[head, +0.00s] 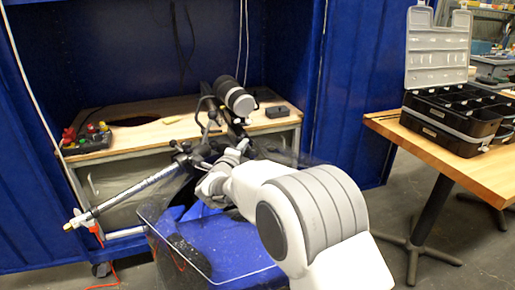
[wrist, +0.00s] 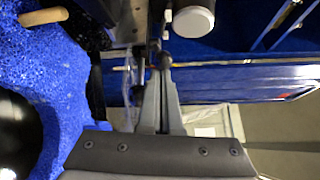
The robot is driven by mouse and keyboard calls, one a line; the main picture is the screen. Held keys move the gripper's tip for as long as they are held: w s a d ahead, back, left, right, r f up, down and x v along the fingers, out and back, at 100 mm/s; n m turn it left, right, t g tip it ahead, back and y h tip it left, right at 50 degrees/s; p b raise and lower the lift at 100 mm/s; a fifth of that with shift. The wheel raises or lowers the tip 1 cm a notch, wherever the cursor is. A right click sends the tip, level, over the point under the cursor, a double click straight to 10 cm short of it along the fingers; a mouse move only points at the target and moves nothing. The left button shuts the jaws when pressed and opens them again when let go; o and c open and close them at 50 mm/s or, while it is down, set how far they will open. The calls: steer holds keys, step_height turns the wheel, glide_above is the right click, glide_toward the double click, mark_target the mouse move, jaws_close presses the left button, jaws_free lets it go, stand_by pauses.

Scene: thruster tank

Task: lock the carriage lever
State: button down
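In the wrist view my gripper (wrist: 159,72) points up the picture, its two grey fingers close together at the tips. I see no object clearly held between them. A small brownish knob (wrist: 164,59) shows right at the fingertips; it may be the end of the carriage lever, and I cannot tell whether the fingers touch it. In the head view a dark thruster with a pale band (head: 237,98) sits on the carriage hardware over the tank (head: 215,245). My own arm covers much of that hardware, so the lever and fingertips cannot be made out there.
A wooden bench (head: 160,131) behind the tank carries a control box with coloured buttons (head: 86,138). A silver pole (head: 130,193) sticks out to the left. A black organizer case (head: 455,118) stands on a table at the right.

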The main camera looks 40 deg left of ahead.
steer(key=shift+s+a+r, duration=0.1)
steer(key=shift+s+a, duration=0.1)
steer(key=shift+s, duration=0.05)
steer(key=shift+s, duration=0.1)
